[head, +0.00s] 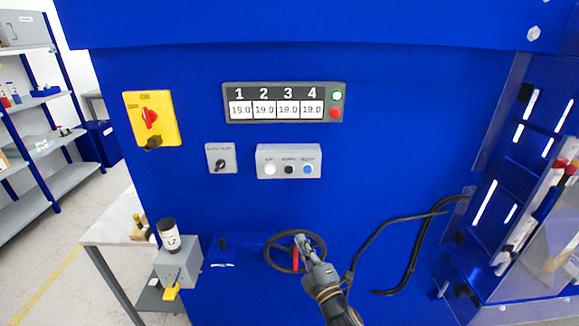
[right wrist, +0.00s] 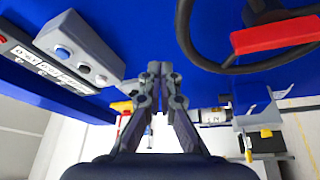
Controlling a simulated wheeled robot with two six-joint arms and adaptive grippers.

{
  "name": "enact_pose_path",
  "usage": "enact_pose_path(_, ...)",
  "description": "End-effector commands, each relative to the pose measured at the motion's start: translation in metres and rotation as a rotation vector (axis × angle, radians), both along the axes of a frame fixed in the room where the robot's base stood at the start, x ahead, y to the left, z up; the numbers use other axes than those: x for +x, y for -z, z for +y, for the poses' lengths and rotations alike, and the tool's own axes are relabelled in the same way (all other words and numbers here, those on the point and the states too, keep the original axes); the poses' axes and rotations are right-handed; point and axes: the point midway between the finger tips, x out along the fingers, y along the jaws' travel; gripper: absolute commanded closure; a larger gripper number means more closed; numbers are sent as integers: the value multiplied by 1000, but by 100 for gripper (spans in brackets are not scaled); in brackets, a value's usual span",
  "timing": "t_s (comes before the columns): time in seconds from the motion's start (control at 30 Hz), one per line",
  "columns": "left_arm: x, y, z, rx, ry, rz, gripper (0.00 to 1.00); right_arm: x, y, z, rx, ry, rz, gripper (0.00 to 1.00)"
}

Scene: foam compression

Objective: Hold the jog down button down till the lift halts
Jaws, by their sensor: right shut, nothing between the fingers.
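A grey button box (head: 289,161) is on the blue machine front. It carries a white button (head: 270,169), a black button (head: 289,169) and a blue button (head: 308,169); their labels are too small to read surely. The box shows in the right wrist view (right wrist: 80,50) at upper left. My right gripper (head: 301,240) is shut and empty, below the box and in front of the handwheel (head: 270,252). In the right wrist view its fingertips (right wrist: 160,68) are together and apart from the buttons. My left gripper is not in view.
A display panel (head: 284,102) reads 19.0 in all its windows, with green and red buttons beside it. A yellow switch plate (head: 153,118) and a grey selector box (head: 221,158) are at left. Black hoses (head: 415,250) run at right. The panel front around the button box is clear.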

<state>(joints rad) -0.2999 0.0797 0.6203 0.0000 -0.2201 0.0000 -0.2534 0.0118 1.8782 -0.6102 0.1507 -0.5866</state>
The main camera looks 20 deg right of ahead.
Motion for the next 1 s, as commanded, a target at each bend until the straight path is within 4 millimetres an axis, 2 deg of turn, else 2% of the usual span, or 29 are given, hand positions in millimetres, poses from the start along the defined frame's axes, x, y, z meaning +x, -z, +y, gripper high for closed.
enact_pose_path(0.03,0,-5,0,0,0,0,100,-1,-25,4,-35,-10,-53,100)
enact_pose_path(0.2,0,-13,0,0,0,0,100,-11,-100,21,-179,-36,-242,100)
enact_pose_path(0.3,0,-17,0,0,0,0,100,-19,-135,30,-251,-44,-336,100)
enact_pose_path(0.4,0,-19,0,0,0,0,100,-27,-159,37,-306,-47,-407,100)
enact_pose_path(0.5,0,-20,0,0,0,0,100,-32,-173,41,-341,-48,-448,100)
enact_pose_path(0.6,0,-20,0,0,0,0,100,-34,-178,43,-355,-48,-466,100)
enact_pose_path(1.0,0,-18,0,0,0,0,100,-31,-177,42,-356,-49,-466,100)
